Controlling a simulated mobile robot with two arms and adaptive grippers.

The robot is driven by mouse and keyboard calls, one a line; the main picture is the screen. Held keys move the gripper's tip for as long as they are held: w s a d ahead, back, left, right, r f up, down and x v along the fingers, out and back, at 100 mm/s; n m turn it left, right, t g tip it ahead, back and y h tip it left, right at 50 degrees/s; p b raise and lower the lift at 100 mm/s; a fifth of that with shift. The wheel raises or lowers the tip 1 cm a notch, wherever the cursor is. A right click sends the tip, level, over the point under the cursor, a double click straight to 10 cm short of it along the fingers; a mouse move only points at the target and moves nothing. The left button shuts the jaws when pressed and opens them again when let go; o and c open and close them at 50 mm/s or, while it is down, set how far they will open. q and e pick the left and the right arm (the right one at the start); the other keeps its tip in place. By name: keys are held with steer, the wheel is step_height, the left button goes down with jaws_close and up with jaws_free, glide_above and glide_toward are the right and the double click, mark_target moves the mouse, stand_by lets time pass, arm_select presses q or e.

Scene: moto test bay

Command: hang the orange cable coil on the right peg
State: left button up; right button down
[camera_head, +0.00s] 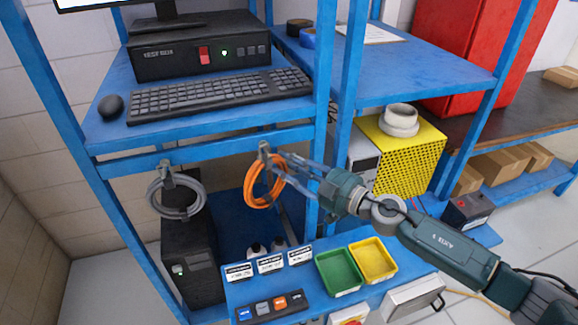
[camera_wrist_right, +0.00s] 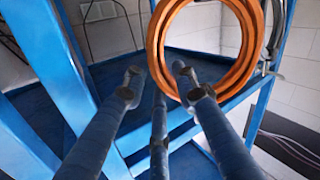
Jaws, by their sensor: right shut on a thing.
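The orange cable coil (camera_head: 251,188) hangs upright at the right peg (camera_head: 264,149) under the desk's front rail. Whether its loop is fully around the peg I cannot tell. My right gripper (camera_head: 284,168) comes in from the right and is shut on the coil's upper right side. In the right wrist view the orange coil (camera_wrist_right: 253,42) fills the upper right, just past the fingertips of my right gripper (camera_wrist_right: 156,80). The peg is not clear in that view. My left gripper is not in view.
A grey cable coil (camera_head: 151,200) hangs on the left peg (camera_head: 166,166). A black tower (camera_head: 190,245) stands below it. Green (camera_head: 338,288) and yellow (camera_head: 390,270) bins sit on the lower shelf. A blue post (camera_head: 323,120) rises right of the orange coil.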

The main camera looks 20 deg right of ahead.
stand_by(0.4)
steer(key=c, duration=1.3)
jaws_free()
steer(key=shift+s+d, duration=0.1)
steer(key=shift+s, duration=0.05)
steer(key=v, duration=1.1)
steer(key=shift+s+d+r, duration=0.1)
steer(key=shift+s+d, duration=0.15)
steer(key=shift+s, duration=0.05)
